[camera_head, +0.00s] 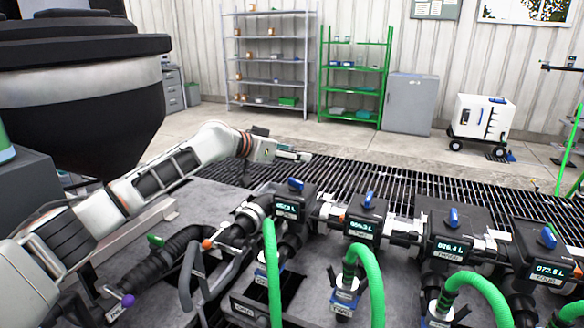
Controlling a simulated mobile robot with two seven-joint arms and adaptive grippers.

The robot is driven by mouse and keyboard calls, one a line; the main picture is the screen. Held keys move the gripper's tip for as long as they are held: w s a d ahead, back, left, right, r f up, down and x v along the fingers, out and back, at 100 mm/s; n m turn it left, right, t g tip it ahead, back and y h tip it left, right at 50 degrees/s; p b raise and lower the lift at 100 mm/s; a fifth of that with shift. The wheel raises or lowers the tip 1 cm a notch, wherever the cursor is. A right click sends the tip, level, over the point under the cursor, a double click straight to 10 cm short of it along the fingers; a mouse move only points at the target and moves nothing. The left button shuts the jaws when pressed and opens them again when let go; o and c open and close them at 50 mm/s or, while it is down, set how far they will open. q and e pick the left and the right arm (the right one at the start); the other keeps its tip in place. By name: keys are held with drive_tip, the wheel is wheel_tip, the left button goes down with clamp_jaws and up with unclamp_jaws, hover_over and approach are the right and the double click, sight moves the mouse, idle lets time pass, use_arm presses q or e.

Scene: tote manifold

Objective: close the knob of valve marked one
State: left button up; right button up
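Several dark valve boxes with lit displays and blue knobs stand in a row across the front right. The leftmost valve box (291,207) appears to be valve one; its small label is hard to read. Its blue knob (295,184) sits on top and looks turned more sideways than the knob on the second box (368,199). My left arm reaches in from the left, and my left gripper (293,155) is above and beyond the leftmost knob in the picture, apart from it. Its fingers are too small to tell open from shut. My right gripper is not in view.
Green hoses (362,262) arch up in front of the valve boxes. A large black-and-white vessel (80,90) hangs upper left. Dark floor grating (400,185) lies behind the row; shelves stand farther back.

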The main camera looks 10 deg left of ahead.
use_arm(q)
drive_tip(key=shift+r, duration=0.55)
